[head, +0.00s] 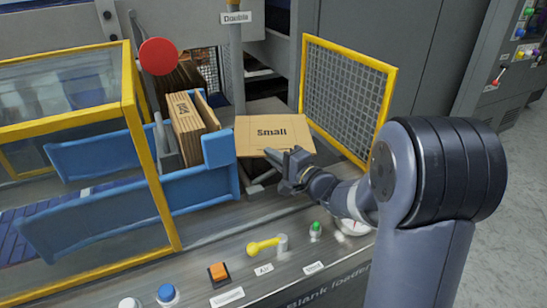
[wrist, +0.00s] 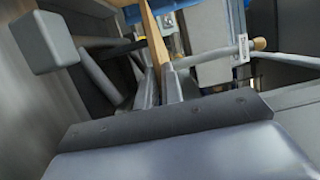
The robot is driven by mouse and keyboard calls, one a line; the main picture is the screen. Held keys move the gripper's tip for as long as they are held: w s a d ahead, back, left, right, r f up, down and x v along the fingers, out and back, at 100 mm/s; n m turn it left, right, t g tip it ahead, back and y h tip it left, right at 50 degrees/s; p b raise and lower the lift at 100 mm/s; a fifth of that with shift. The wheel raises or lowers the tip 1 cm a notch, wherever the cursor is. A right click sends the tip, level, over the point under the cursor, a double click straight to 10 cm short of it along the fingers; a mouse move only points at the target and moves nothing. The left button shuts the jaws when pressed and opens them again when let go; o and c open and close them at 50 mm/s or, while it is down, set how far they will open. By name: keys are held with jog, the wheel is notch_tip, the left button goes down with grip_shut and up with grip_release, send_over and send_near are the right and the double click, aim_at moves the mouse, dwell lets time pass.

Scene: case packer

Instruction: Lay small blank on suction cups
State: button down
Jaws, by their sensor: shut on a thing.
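The small blank (head: 272,134) is a flat tan cardboard sheet printed "Small". In the head view it is tilted, with its printed face toward the camera, in the middle of the machine. My gripper (head: 287,160) is shut on its lower right edge. In the wrist view the blank (wrist: 154,42) shows edge-on as a thin tan strip between the two fingers of my gripper (wrist: 162,84). I cannot make out the suction cups. The area behind and under the blank is mostly hidden.
Upright cardboard blanks (head: 186,130) stand in a blue holder (head: 219,147) left of the held blank. A yellow-framed mesh guard (head: 346,95) rises to the right, and a yellow-framed clear guard (head: 70,120) to the left. A control panel with buttons and a yellow lever (head: 263,246) lies in front.

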jog(key=c, duration=1.6)
grip_release()
jog(key=v, duration=0.7)
jog(key=shift+s+d+p, duration=0.15)
jog(key=shift+p, duration=0.2)
